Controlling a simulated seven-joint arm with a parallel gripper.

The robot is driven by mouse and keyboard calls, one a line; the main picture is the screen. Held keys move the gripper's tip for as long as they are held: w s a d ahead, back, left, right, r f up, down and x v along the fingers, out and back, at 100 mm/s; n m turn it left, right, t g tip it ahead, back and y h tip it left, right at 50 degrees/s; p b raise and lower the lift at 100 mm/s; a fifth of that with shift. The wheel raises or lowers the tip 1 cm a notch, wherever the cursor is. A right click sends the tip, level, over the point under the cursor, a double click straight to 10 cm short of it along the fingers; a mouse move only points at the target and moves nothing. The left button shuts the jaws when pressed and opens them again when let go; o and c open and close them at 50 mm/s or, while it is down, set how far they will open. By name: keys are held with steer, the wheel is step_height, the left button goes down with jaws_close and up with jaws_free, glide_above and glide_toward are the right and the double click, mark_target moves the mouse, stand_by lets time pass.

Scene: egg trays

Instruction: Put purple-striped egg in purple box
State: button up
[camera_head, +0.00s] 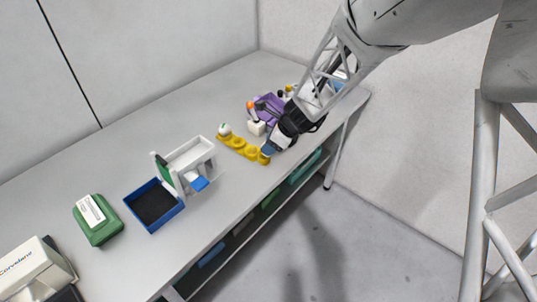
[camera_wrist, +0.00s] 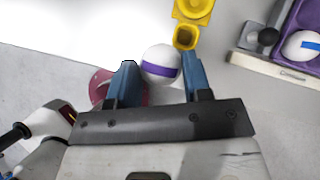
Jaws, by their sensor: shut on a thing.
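My gripper (camera_wrist: 162,84) has blue fingers shut on a white egg with a purple stripe (camera_wrist: 160,62), seen in the wrist view. In the head view my gripper (camera_head: 269,148) is at the near right end of the yellow egg tray (camera_head: 245,150); the held egg cannot be made out there. The yellow tray (camera_wrist: 184,26) is just beyond the egg in the wrist view. The purple box (camera_head: 266,101) stands behind my gripper in the head view, partly hidden by it.
A white egg (camera_head: 224,128) sits at the yellow tray's far left end. A blue box (camera_head: 175,212), a white stand (camera_head: 190,152) and a green box (camera_head: 97,232) stand further left. A reddish round thing (camera_wrist: 98,88) shows behind the left finger. The table's front edge is close.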

steer(key=w+d, duration=0.4)
steer(key=w, duration=0.5)
steer(key=w+d+r, duration=0.1)
steer(key=w+d, duration=0.3)
steer(key=w, duration=0.6)
steer(key=w+d+r, duration=0.1)
steer(key=w+d, duration=0.2)
steer(key=w, duration=0.6)
steer(key=shift+w+d+r, duration=0.15)
steer(key=shift+w+d, duration=0.15)
steer(key=shift+d, duration=0.1)
steer(key=shift+f, duration=0.2)
steer(key=shift+f, duration=3.7)
steer(key=shift+f, duration=0.4)
steer(key=o, duration=0.7)
steer(key=shift+r, duration=0.1)
steer(key=v, duration=0.7)
steer(key=shift+s+d+r, duration=0.15)
steer(key=shift+r, duration=0.1)
